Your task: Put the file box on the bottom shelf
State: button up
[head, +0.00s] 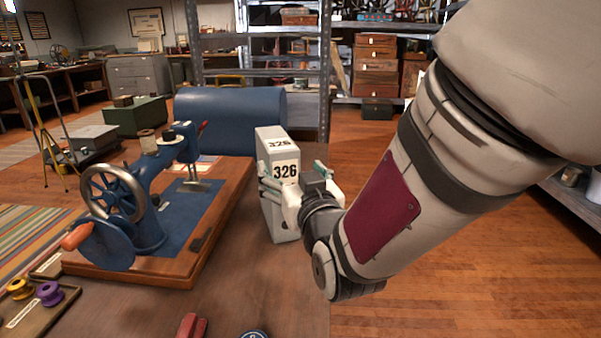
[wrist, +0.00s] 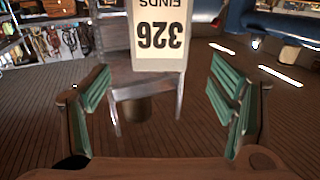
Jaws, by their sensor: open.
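The file box (head: 280,218), a narrow pale grey box marked 326, stands upright on the wooden table to the right of the sewing machine. In the wrist view its 326 label (wrist: 160,32) appears upside down at the top centre. My gripper (head: 294,177) is at the box's near side, with its green-padded fingers spread. In the wrist view the fingers are wide apart and the box shows between and beyond them; I cannot tell whether either touches it. A metal shelf unit (head: 325,75) stands behind the table; its lowest part is hidden in the head view.
A blue sewing machine (head: 150,200) on a wooden base and a blue rounded cover (head: 230,115) crowd the table left of and behind the box. A spool tray (head: 40,305) lies at front left. Open wooden floor (head: 450,270) is to the right; another shelf (head: 575,205) stands at far right.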

aim_at(278, 151)
jog(key=shift+w+a+p, duration=0.1)
jog(key=shift+w+p, duration=0.15)
jog(key=shift+p, duration=0.6)
jog(key=x, duration=0.3)
jog(key=b+x, duration=0.1)
jog(key=x, duration=0.3)
jog(key=f+x, duration=0.1)
jog(key=x, duration=0.3)
jog(key=shift+w+b, duration=0.1)
jog(key=shift+b, duration=0.3)
jog(key=c, duration=1.8)
jog(key=shift+r, duration=0.25)
jog(key=shift+c, duration=0.2)
